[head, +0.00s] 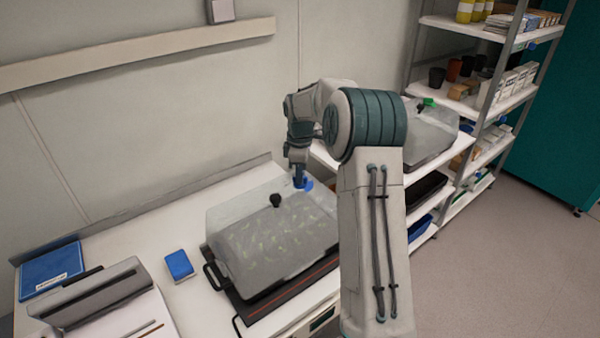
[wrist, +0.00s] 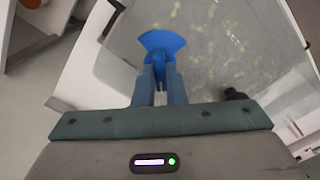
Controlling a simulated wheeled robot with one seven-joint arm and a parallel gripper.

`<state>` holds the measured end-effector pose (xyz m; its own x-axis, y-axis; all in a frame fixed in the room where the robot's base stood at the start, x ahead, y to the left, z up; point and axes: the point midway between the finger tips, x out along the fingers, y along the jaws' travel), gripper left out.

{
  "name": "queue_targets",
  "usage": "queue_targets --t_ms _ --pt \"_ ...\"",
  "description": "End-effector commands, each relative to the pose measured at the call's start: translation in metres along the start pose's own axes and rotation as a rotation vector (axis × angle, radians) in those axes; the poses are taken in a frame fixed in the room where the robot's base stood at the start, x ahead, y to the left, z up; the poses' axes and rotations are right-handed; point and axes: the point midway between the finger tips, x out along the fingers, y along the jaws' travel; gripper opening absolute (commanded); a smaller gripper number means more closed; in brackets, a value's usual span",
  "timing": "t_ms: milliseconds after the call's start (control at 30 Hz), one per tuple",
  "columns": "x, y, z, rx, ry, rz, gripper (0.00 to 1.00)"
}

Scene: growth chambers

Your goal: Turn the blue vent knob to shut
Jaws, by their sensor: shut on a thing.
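The blue vent knob (wrist: 161,43) sits on top of a clear domed lid (head: 228,215). In the wrist view it shows as a blue fan-shaped piece with a narrow grip part. My gripper (wrist: 159,76) is shut on that grip part, with a finger on each side. In the head view my gripper (head: 299,172) reaches down to the knob (head: 304,184) at the lid's back right. The fingers hide part of the knob, and I cannot tell which vent position it points to.
A black knob (head: 275,200) stands on the same lid, which covers seedlings on a dark base (head: 262,307). A blue box (head: 179,265) lies on the bench to the left. Another clear-lidded tray (head: 432,135) with a green knob stands behind my arm, beside shelves (head: 500,98).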

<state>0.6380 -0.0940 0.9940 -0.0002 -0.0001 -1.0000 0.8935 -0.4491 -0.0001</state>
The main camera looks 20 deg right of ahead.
Motion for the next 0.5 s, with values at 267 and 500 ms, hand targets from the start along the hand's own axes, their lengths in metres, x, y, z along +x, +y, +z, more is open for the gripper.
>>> queue_targets --t_ms 267,500 --pt "0.0 0.0 -0.0001 -0.012 0.0 0.0 0.0" --pt "-0.0001 0.0 -0.0001 -0.011 0.0 0.0 0.22"
